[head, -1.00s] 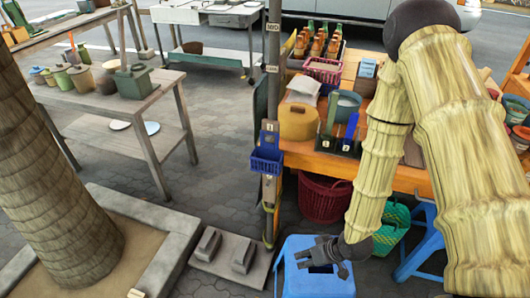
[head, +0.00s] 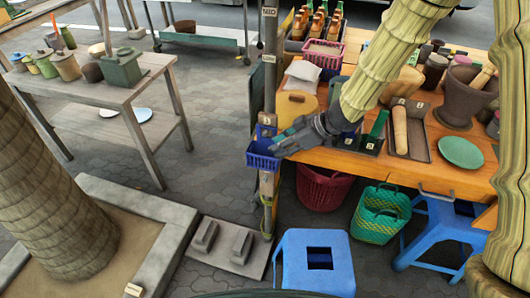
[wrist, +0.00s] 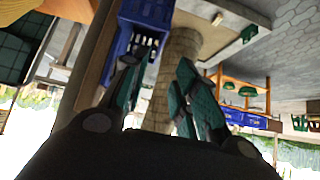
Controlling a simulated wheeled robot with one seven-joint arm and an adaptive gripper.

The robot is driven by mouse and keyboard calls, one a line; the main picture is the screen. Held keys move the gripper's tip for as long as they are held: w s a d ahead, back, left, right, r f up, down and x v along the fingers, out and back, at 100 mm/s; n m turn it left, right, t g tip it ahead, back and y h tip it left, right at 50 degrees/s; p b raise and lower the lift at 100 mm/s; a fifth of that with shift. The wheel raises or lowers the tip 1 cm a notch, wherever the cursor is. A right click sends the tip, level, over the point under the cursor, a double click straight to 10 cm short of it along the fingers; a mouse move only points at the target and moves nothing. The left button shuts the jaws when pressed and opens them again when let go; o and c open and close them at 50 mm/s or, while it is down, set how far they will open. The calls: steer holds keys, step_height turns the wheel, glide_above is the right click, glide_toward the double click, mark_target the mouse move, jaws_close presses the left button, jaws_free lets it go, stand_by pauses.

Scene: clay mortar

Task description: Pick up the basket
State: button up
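A small blue basket (head: 262,158) hangs on the wooden post at the table's left front corner. In the wrist view the blue basket (wrist: 146,14) is at the top, just beyond the fingertips. My gripper (head: 280,145) is at the basket's right side, overlapping its upper right edge in the head view; I cannot tell whether they touch. In the wrist view my gripper (wrist: 157,75) is open, with nothing between its fingers. A dark red basket (head: 322,190) and green woven baskets (head: 381,213) are under the table. A pink basket (head: 323,54) stands on top.
The orange table (head: 425,178) holds bottles, a mortar (head: 462,98), a green plate (head: 460,152) and trays. Blue stools (head: 315,262) stand in front. A grey work table (head: 100,92) is at left, with open paving between.

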mark_target(260, 158)
steer(key=shift+p+x, duration=0.3)
steer(key=shift+x, duration=4.6)
steer(key=shift+d+f, duration=0.15)
steer(key=shift+d, duration=0.1)
steer(key=shift+c, duration=0.2)
jaws_close()
